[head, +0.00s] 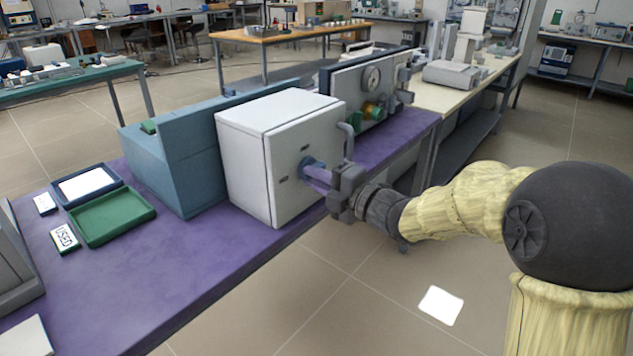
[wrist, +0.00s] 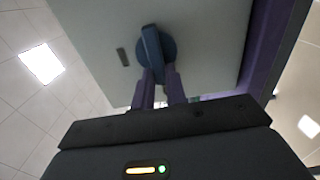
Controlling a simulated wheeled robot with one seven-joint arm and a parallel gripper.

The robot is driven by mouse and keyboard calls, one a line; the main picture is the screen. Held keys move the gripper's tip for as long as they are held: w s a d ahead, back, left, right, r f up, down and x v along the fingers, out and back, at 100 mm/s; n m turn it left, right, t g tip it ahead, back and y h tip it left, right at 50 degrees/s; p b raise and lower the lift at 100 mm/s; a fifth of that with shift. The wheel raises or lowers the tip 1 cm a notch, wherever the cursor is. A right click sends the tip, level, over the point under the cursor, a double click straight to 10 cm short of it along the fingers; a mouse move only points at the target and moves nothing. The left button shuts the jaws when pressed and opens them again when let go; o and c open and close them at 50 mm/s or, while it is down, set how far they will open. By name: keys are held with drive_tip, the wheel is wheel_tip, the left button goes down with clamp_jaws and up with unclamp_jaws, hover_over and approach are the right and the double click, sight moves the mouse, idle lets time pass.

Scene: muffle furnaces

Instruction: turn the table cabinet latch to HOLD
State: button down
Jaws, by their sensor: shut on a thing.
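The table cabinet is a white box (head: 246,150) on the purple table. Its latch, a blue round knob with a raised bar, is on the front door (head: 285,190). The latch (wrist: 152,48) shows clearly in the wrist view, with a dark mark beside it on the left. My gripper (head: 318,177) reaches the door from the right. Its two purple fingers (wrist: 158,80) are shut on the latch bar. The fingers partly hide the latch in the head view. Small dark marks sit on the door near the latch; their lettering is too small to read.
A grey curved door handle (head: 349,140) stands just above my gripper. A panel with a gauge (head: 371,78) and green and brass fittings is behind the cabinet. A blue box (head: 185,165) is on its left. A green tray (head: 112,216) and a "USED" card (head: 65,238) lie further left.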

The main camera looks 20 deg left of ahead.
drive_tip(key=shift+f, duration=0.1)
drive_tip(key=c, duration=1.4)
unclamp_jaws()
drive_tip(key=shift+c, duration=0.2)
drive_tip(key=p+v, duration=0.2)
drive_tip(key=v, duration=1.5)
drive_tip(key=shift+d, duration=0.25)
